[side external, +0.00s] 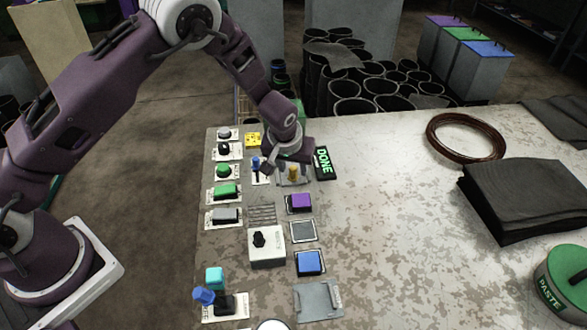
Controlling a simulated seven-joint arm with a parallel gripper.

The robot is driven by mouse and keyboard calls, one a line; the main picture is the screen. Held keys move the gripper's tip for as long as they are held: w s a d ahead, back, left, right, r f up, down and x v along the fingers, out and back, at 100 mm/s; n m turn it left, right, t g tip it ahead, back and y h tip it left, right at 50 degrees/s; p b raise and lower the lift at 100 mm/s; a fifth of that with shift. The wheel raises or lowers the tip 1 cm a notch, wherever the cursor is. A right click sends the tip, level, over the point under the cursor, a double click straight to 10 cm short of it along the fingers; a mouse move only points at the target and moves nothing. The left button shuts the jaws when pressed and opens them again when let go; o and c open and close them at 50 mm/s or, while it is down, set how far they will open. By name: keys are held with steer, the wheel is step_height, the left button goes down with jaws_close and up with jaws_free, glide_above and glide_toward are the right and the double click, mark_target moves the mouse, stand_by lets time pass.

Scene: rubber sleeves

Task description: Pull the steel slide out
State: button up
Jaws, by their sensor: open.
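My gripper (287,164) is open, pointing down over the far part of the control rows on the table. A yellow-brown knob (293,173) stands just below it, on a grey metal piece (291,182) that the gripper partly hides. This may be the steel slide, but I cannot tell for sure. Whether the fingers touch the knob is not clear. Another flat grey metal plate (318,301) lies at the near end of the controls.
A blue lever (256,164) stands close left of my gripper, and a black DONE block (324,163) close right. A purple button (300,202) and a white box with a black knob (267,247) are nearer. The table's middle is clear; black sheets (525,195) lie right.

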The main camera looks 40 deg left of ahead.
steer(key=v, duration=0.5)
steer(key=shift+s+r, duration=0.1)
steer(key=shift+r, duration=0.05)
steer(key=s+a+r+m+h, duration=0.1)
steer(key=s+r, duration=0.4)
steer(key=r, duration=0.4)
steer(key=s+a+r+h, duration=0.1)
steer(key=s+a+r, duration=0.1)
steer(key=s+r, duration=0.5)
steer(key=s+a+r+m, duration=0.1)
steer(key=s+r, duration=0.3)
steer(key=s, duration=0.6)
steer(key=s+a+r+m+t, duration=0.1)
steer(key=s+r, duration=0.3)
steer(key=s, duration=0.7)
steer(key=shift+a+m+t, duration=0.2)
steer(key=shift+m+t, duration=0.1)
steer(key=shift+m, duration=0.4)
